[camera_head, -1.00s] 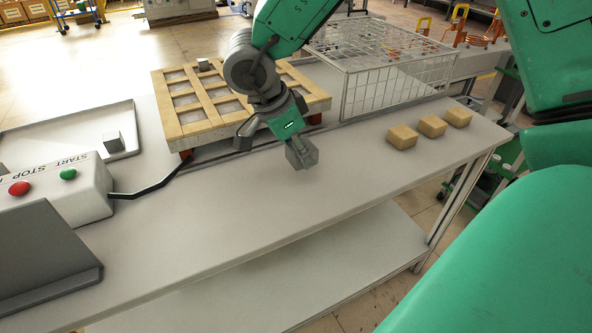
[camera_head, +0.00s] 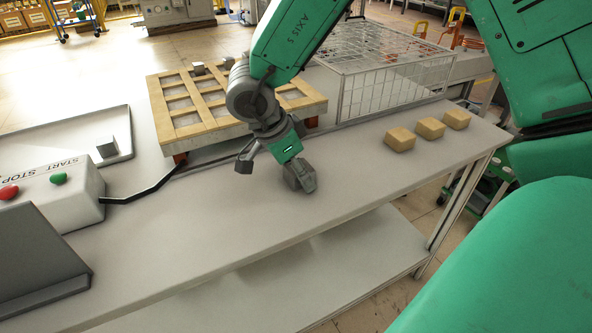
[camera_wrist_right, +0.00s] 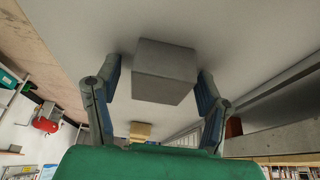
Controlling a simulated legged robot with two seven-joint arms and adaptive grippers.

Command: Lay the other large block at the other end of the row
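My right gripper (camera_head: 272,172) is low over the front middle of the table, its fingers spread. In the right wrist view a large grey block (camera_wrist_right: 165,72) shows between the two fingers (camera_wrist_right: 158,80), close to the table surface. A gap shows on its left; its right side is close to the other finger. In the head view a grey boxy shape is at the right fingertip; I cannot tell how much of it is block. Small grey blocks (camera_head: 198,68) are on the wooden grid frame (camera_head: 178,133). My left gripper is out of view.
Several tan blocks (camera_head: 429,128) stand in a line at the table's right end. A wire basket (camera_head: 392,87) is behind. A grey cube (camera_head: 109,146) sits in the left tray. A START/STOP box (camera_head: 75,192) and cable are at left.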

